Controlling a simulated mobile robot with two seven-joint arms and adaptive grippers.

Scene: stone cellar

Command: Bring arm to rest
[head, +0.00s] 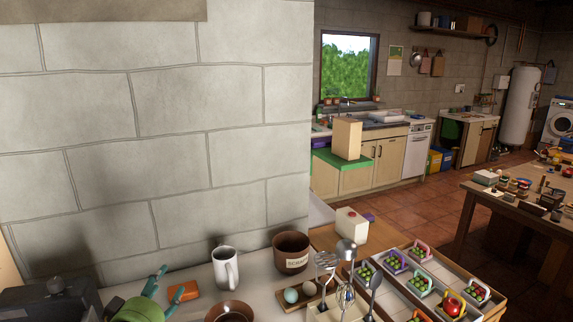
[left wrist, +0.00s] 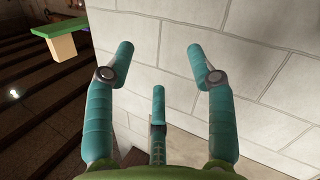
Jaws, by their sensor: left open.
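My left gripper (head: 157,281) shows at the bottom left of the head view, above the counter by the stone wall. Its teal fingers are spread and nothing is between them. The left wrist view shows the same open gripper (left wrist: 160,62), with two fingers apart and a third below, facing the pale block wall (left wrist: 250,40). My right gripper is in neither view.
Near the left gripper on the counter are an orange block (head: 183,291), a white mug (head: 225,267), a brown labelled pot (head: 291,252) and a brown bowl (head: 230,312). Utensils (head: 347,252) and small fruit baskets (head: 420,281) stand further right. A dark box (head: 50,302) is at left.

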